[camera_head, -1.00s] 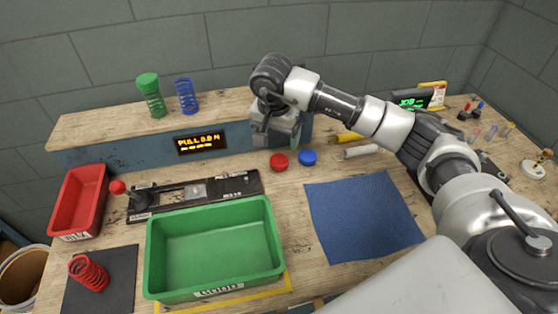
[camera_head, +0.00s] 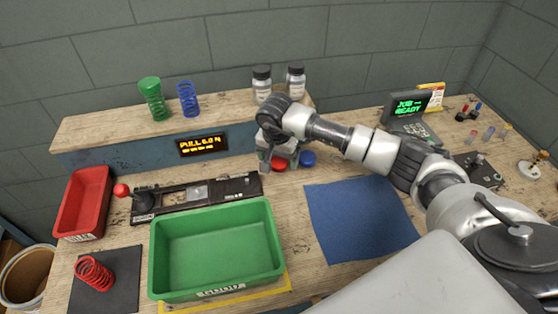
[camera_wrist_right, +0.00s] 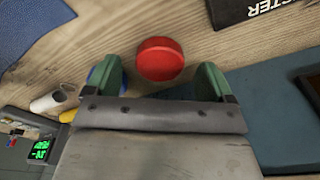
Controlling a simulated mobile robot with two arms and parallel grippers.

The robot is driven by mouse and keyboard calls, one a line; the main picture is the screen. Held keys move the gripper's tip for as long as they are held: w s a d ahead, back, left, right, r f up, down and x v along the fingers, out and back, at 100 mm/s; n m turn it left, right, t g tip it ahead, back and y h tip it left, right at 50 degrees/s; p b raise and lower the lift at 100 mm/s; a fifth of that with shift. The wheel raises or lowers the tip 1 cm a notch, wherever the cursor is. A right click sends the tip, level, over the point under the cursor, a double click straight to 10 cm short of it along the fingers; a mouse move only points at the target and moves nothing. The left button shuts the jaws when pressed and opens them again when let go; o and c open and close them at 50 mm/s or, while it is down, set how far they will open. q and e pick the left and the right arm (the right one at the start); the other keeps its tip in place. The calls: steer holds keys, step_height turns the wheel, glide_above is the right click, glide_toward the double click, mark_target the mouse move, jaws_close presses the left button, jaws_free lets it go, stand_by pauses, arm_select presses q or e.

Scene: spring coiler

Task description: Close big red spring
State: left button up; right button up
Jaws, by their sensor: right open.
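The big red spring (camera_head: 94,274) stands on a dark mat (camera_head: 112,290) at the front left, with nothing on its top. A red cap (camera_head: 279,165) lies on the wooden bench beside a blue cap (camera_head: 308,158). My right gripper (camera_head: 271,163) is low over the red cap and partly covers it in the head view. In the right wrist view the red cap (camera_wrist_right: 160,59) lies ahead of and between the open green fingertips (camera_wrist_right: 158,80), not gripped. The blue cap (camera_wrist_right: 106,74) is partly hidden behind one finger. My left gripper is not seen.
A green bin (camera_head: 216,203) and a red bin (camera_head: 82,200) stand at the left, near a black lever device (camera_head: 228,188). A shelf (camera_head: 100,132) behind holds a green capped spring (camera_head: 154,100), a blue spring (camera_head: 188,97) and two jars (camera_head: 262,84). A blue cloth (camera_head: 360,220) lies flat.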

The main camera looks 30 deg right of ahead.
steer(key=shift+f, duration=0.65)
steer(key=shift+c, duration=0.5)
steer(key=c, duration=0.9)
steer(key=shift+r, duration=0.1)
steer(key=shift+w+r, duration=0.1)
steer(key=shift+r, duration=0.35)
step_height(320, 180, up, 3)
steer(key=shift+d+f+b, duration=0.1)
steer(key=shift+f+b, duration=0.05)
steer(key=shift+b, duration=0.5)
steer(key=s+r, duration=0.2)
steer(key=s, duration=0.2)
steer(key=s+d+r+b, duration=0.1)
steer(key=s+r, duration=0.2)
steer(key=s, duration=0.1)
steer(key=s+r+b, duration=0.1)
steer(key=s+r, duration=0.1)
steer(key=s, duration=0.1)
steer(key=shift+s+d+r, duration=0.15)
steer(key=shift+s+d, duration=0.05)
steer(key=shift+s, duration=0.2)
